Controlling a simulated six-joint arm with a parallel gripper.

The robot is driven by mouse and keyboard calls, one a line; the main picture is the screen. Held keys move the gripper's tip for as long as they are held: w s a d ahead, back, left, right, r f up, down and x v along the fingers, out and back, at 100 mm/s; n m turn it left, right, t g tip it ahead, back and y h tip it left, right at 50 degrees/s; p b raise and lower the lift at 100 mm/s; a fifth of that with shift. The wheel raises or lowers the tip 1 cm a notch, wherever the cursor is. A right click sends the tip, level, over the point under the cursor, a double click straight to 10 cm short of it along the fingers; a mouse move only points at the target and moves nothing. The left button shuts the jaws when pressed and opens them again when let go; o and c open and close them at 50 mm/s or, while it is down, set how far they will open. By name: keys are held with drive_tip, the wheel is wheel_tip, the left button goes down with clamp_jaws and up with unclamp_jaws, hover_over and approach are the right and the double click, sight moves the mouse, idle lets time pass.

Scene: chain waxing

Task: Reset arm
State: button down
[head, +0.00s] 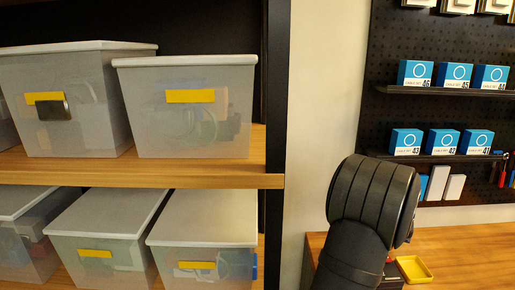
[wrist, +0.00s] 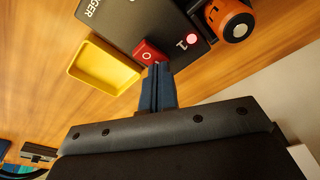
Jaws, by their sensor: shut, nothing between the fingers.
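My gripper (wrist: 159,68) shows in the wrist view, pointing up the picture with its two dark blue fingers together and nothing between them. In the head view my dark arm rises at the lower right over the bench, and the gripper itself cannot be made out there.
The yellow tray (wrist: 78,70) lies left of the fingers; it also shows in the head view (head: 428,277). A black box (wrist: 125,18) with white letters and an orange-black cylinder (wrist: 232,20) are beyond. Lidded bins (head: 185,125) fill shelves at left. Blue boxes (head: 415,73) line a pegboard.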

drive_tip(key=s+a+r, duration=0.2)
drive_tip(key=r, duration=0.7)
drive_tip(key=s+a+r+m+t+h, duration=0.1)
drive_tip(key=s+a+r, duration=0.1)
drive_tip(key=r, duration=0.6)
drive_tip(key=shift+s+a+r, duration=0.3)
drive_tip(key=shift+s+r, duration=0.1)
drive_tip(key=shift+f, duration=0.1)
idle(0.4)
